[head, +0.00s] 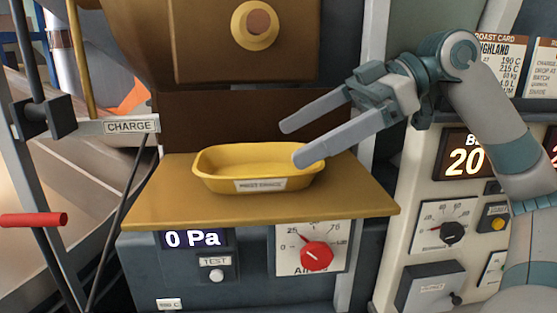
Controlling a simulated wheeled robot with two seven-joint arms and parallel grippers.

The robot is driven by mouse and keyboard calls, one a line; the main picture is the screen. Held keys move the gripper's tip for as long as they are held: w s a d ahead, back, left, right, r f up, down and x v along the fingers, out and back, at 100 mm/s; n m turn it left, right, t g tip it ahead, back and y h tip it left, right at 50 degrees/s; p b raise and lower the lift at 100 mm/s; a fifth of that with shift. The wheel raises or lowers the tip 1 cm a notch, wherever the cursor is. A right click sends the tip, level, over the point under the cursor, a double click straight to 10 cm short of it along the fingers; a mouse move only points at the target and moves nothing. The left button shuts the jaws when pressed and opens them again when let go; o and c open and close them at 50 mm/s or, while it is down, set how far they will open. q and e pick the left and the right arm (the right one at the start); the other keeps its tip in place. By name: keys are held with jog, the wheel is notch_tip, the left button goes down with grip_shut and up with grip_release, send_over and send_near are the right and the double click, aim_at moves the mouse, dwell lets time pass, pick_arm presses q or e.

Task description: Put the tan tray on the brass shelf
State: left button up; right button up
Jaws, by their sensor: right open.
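The tan tray (226,177), yellowish with rounded corners and a white label on its front, sits upright on the brass shelf (160,202). It looks empty. My right gripper (293,142) is open, with nothing between its fingers. It comes in from the right, and its nearer fingertip overlaps the tray's right end in the picture; I cannot tell if it touches. The farther finger is behind and above the tray's right side. My left gripper is not in view.
A brass housing with a round knob (255,25) is above the shelf. A red dial (316,254) and a pressure display (192,239) are below it. A red-handled lever (34,220) and dark rods stand at the left. A pale control panel (418,204) stands at the right.

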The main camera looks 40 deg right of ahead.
jog(key=shift+b+v, duration=0.45)
jog(key=shift+v, duration=1.8)
jog(key=shift+a+f, duration=0.1)
